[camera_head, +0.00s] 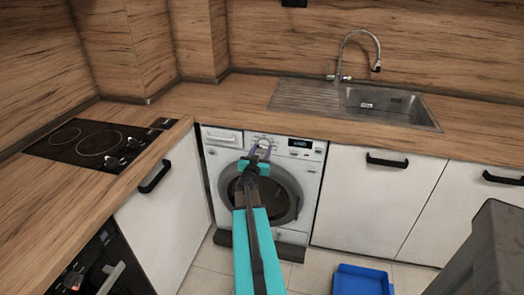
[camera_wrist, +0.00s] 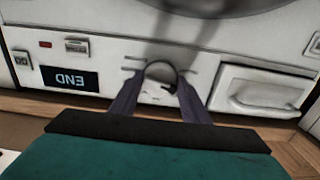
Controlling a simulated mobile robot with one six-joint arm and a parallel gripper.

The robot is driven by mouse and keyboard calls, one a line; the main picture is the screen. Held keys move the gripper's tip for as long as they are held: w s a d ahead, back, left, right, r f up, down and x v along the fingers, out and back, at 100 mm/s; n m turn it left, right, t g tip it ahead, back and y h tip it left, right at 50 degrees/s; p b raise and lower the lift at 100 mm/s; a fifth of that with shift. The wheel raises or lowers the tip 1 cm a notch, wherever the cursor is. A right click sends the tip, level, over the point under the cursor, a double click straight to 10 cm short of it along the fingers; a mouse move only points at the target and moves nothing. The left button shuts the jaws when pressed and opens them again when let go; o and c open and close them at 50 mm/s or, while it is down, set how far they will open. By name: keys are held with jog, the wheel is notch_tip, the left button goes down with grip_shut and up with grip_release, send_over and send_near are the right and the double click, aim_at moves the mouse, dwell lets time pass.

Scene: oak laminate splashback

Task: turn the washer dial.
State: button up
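The white washer (camera_head: 290,172) stands under the counter, with its round door below the control panel. The dial (camera_wrist: 160,78) is a pale round knob on that panel. In the wrist view, where the panel appears upside down, the dial lies between the two fingers of my gripper (camera_wrist: 160,92). The fingers are apart, one on each side of the dial; I cannot tell whether they touch it. In the head view my gripper (camera_head: 261,152) is at the panel and partly covers the dial. The display (camera_wrist: 70,78) reads "END".
The detergent drawer (camera_wrist: 260,92) is beside the dial. The wooden counter (camera_head: 222,100) overhangs just above the panel. A hob (camera_head: 90,140) is at left, a sink (camera_head: 385,105) at right. A blue bin (camera_head: 360,280) stands on the floor.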

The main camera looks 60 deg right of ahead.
jog(key=shift+m+b, duration=0.3)
jog(key=shift+m, duration=0.2)
jog(key=shift+c, duration=0.5)
jog(key=m+b, duration=0.2)
jog(key=m, duration=0.1)
jog(key=shift+f, duration=0.1)
jog(key=m+b, duration=0.2)
jog(key=m, duration=0.2)
jog(key=m+b, duration=0.2)
jog(key=m, duration=0.2)
jog(key=shift+w+a, duration=0.1)
jog(key=shift+m+b, duration=1.05)
jog(key=shift+m, duration=0.85)
jog(key=o, duration=1)
jog(key=shift+r, duration=0.2)
jog(key=shift+o, duration=0.2)
jog(key=shift+a, duration=0.15)
